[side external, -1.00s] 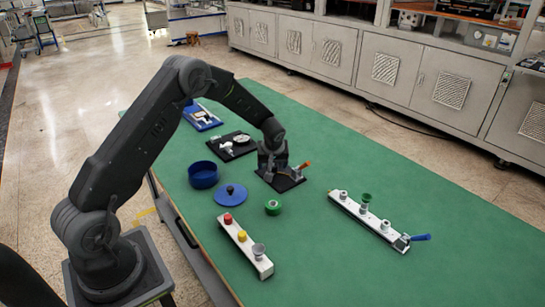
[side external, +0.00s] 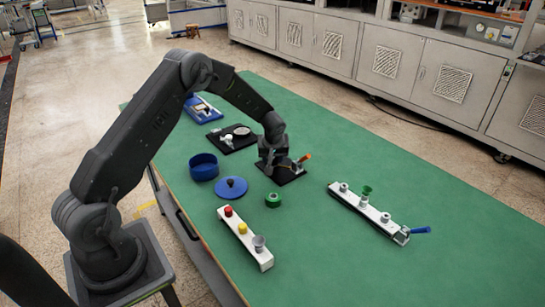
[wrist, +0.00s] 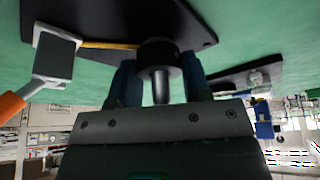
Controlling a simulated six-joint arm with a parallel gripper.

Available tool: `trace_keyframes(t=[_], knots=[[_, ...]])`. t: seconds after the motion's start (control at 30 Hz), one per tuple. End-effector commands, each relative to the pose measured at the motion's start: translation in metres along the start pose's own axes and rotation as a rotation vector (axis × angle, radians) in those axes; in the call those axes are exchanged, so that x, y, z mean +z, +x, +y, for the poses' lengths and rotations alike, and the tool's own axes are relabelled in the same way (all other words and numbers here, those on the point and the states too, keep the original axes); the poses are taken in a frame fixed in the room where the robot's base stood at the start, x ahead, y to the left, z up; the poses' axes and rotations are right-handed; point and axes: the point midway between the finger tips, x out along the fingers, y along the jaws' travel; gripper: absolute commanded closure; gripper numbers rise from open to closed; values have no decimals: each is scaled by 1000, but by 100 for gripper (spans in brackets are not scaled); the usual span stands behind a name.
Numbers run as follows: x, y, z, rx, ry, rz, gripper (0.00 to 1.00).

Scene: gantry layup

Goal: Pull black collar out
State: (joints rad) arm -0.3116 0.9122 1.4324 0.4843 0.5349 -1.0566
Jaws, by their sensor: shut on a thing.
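The black collar (wrist: 157,52) shows in the wrist view, between my gripper's dark blue fingers at the black base plate (wrist: 188,20). A tapered grey pin (wrist: 161,86) points from it toward my wrist. My gripper (wrist: 160,78) is shut on the collar. In the side view my gripper (side external: 270,168) is low over the base plate (side external: 291,179), and the collar is hidden there. A clamp with an orange handle (side external: 305,157) stands beside my gripper on the same plate. In the wrist view a thin yellow strip (wrist: 108,45) runs from the clamp's grey block (wrist: 55,57) to the collar.
A blue bowl (side external: 203,167), a blue lid (side external: 231,188) and a green ring (side external: 273,200) lie nearby. A white button strip (side external: 250,250) stands in front. A white rail (side external: 365,214) with a blue lever (side external: 421,230) is at right. The green table (side external: 350,155) behind is clear.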

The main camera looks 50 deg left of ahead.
Motion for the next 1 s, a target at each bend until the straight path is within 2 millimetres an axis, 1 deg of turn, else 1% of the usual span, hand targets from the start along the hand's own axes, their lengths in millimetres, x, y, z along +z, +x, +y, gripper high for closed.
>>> trace_keyframes(t=[0.03, 0.33, 1.0], knots=[[0, 0, 0, 0, 0, 0, 58], [0, 0, 0, 0, 0, 0, 87], [-6, -13, 1, 2, -1, 2, 87]])
